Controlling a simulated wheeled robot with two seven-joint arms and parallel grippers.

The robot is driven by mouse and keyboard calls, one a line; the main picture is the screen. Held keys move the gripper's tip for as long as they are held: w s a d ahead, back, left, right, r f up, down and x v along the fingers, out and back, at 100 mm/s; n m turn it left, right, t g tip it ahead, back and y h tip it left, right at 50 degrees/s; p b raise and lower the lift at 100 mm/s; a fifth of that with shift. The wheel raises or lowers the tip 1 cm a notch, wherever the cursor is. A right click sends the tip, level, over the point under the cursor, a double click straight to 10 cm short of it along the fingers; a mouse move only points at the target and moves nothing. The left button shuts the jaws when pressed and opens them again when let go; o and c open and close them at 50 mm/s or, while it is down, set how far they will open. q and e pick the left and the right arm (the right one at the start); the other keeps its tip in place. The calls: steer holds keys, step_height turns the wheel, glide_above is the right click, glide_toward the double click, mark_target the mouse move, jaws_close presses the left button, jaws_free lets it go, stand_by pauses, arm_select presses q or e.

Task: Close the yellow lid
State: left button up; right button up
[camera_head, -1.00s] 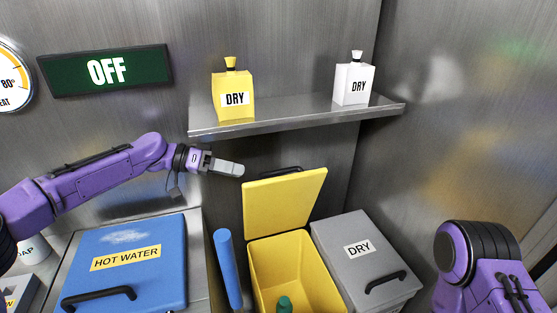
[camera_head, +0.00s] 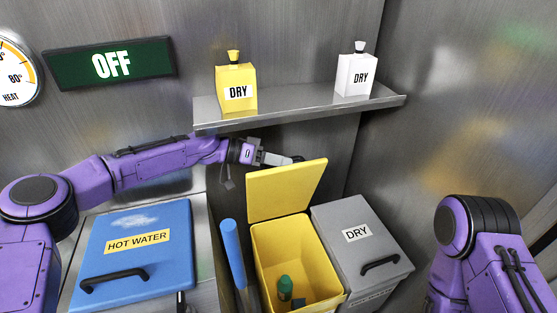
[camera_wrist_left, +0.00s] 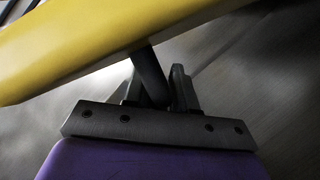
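The yellow lid (camera_head: 287,190) stands raised at the back of the open yellow bin (camera_head: 262,262). My left gripper (camera_head: 291,160) is behind the lid's top edge, at its dark handle. In the left wrist view the yellow lid (camera_wrist_left: 90,42) crosses the top, and a dark handle post (camera_wrist_left: 149,72) runs down from it between the fingers of my left gripper (camera_wrist_left: 158,90). Whether the fingers grip the post is unclear. My right arm shows at the lower right, but its gripper is out of view.
A grey DRY bin (camera_head: 355,235) with its lid down stands right of the yellow bin. A blue HOT WATER lid (camera_head: 150,260) is at the left. A blue upright cylinder (camera_head: 232,250) stands between. A shelf (camera_head: 300,112) with two bottles hangs above. A green object (camera_head: 285,287) lies inside the yellow bin.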

arm_select(q)
jaws_close()
steer(key=shift+s+d+f+b, duration=0.1)
steer(key=shift+s+f+b, duration=0.1)
steer(key=shift+s+b, duration=0.15)
steer(key=s+d+f+m+t+b, duration=0.1)
steer(key=s+d+f+m+b, duration=0.1)
steer(key=s+b, duration=0.3)
steer(key=s+d+f+m+t+y+b, duration=0.1)
steer(key=s+d+f+b, duration=0.1)
steer(key=s+b, duration=0.3)
steer(key=shift+s+d+f+m, duration=0.3)
steer(key=shift+s+m, duration=0.1)
steer(key=shift+s, duration=0.15)
jaws_free()
